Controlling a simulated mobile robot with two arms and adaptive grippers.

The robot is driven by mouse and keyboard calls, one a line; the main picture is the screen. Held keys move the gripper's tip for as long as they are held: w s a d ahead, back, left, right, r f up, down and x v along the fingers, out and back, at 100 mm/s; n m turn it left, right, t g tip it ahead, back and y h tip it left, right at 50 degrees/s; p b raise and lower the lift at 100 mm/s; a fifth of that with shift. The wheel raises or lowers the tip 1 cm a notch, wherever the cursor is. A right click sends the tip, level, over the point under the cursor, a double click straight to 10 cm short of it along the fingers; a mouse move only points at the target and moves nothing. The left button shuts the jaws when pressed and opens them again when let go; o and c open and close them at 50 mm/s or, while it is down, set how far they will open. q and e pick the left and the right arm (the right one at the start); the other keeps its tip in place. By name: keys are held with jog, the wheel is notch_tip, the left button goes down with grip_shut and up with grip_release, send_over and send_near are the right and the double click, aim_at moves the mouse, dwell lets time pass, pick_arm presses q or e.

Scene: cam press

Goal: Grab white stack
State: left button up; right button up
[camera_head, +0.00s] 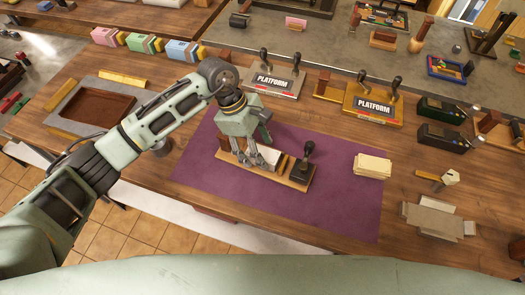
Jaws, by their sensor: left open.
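My left gripper (262,158) points down over a wooden stand (292,183) on the purple mat (215,175). The gripper is open. Its fingers are around or just in front of a white stack (264,147) on the stand, partly hidden by the gripper; contact cannot be told. A black-handled stamp (306,160) stands at the right end of the stand. My right gripper is not in view.
Dark boxes (446,110) and grey card pieces (438,217) are at right. A brown tray (95,105) is at left. The mat's front is clear.

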pick_arm(q)
jog(key=shift+d+f, duration=0.1)
jog(key=shift+f, duration=0.2)
jog(key=shift+f+b, duration=0.25)
jog(key=shift+b, duration=0.45)
dwell(0.3)
jog(key=shift+c, duration=0.4)
jog(key=shift+s+f, duration=0.1)
jog(key=shift+s, duration=0.1)
jog(key=c, duration=1.2)
jog(key=shift+c, duration=0.2)
